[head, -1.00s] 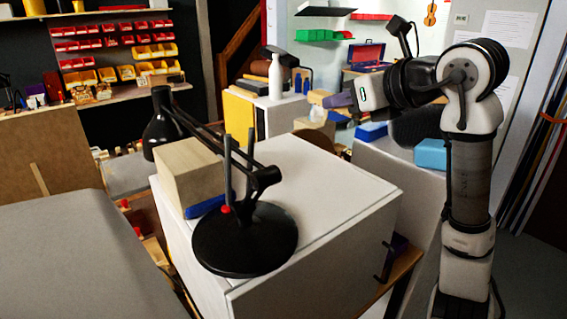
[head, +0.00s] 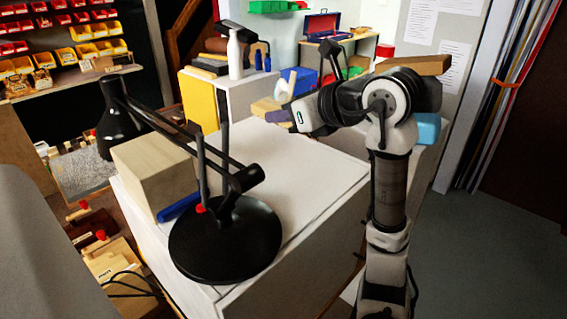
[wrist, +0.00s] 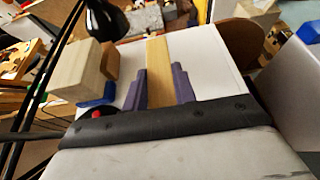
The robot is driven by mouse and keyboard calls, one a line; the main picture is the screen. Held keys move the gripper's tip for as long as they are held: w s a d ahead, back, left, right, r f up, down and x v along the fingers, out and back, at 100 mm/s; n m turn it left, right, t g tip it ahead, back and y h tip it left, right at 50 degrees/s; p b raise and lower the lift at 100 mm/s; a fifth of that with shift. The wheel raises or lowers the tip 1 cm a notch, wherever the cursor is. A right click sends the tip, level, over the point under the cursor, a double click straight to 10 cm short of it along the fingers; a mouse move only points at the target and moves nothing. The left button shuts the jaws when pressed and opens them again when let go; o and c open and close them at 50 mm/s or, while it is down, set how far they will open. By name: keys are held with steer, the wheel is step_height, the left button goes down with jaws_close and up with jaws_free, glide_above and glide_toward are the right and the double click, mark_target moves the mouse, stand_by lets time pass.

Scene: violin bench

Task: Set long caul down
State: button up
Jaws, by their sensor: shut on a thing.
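The long caul is a pale wooden bar, seen in the wrist view (wrist: 158,60) between the purple fingers of my gripper (wrist: 159,82). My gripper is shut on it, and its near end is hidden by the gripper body. The caul points away from the gripper, with the white cabinet top (wrist: 205,55) behind it. In the head view the caul's end (head: 266,106) shows beside my gripper (head: 279,115), at the back edge of the white cabinet (head: 305,175). I cannot tell whether the caul touches the top.
A black desk lamp (head: 225,245) stands on the cabinet's front left, its arm reaching up and back. A wooden block (head: 155,172) and a blue object (head: 180,206) are beside it. The right part of the top is clear. A light blue box (head: 427,130) is behind my arm.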

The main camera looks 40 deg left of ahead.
mark_target(285, 178)
step_height(285, 178, down, 12)
steer(key=shift+f+p, duration=0.1)
steer(key=shift+p, duration=0.95)
steer(key=shift+f, duration=0.2)
steer(key=o, duration=1)
steer(key=shift+c, duration=0.2)
steer(key=shift+r, duration=0.1)
